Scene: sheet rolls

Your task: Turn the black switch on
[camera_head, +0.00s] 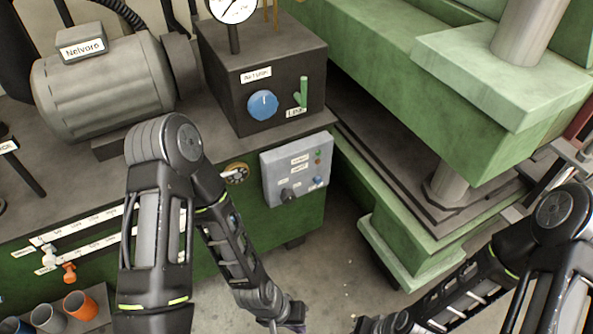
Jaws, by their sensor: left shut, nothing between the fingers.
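A black switch (288,195) sits at the lower left of a light grey control panel (272,178) on the green machine's front. A small blue knob (317,182) is to its right on the same panel, with green and red indicators above. The switch's exact setting is too small to read. My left gripper (287,326) is at the bottom edge, below the panel and apart from it. It is shut and empty, and partly cut off. My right gripper (368,326) is at the bottom edge to the right, mostly cut off, so its jaws do not show.
A dark box (290,65) with a large blue dial (263,105) and a green lever (301,93) stands above the panel. A motor (105,85) is at left. A green press (450,110) fills the right. Floor between is clear.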

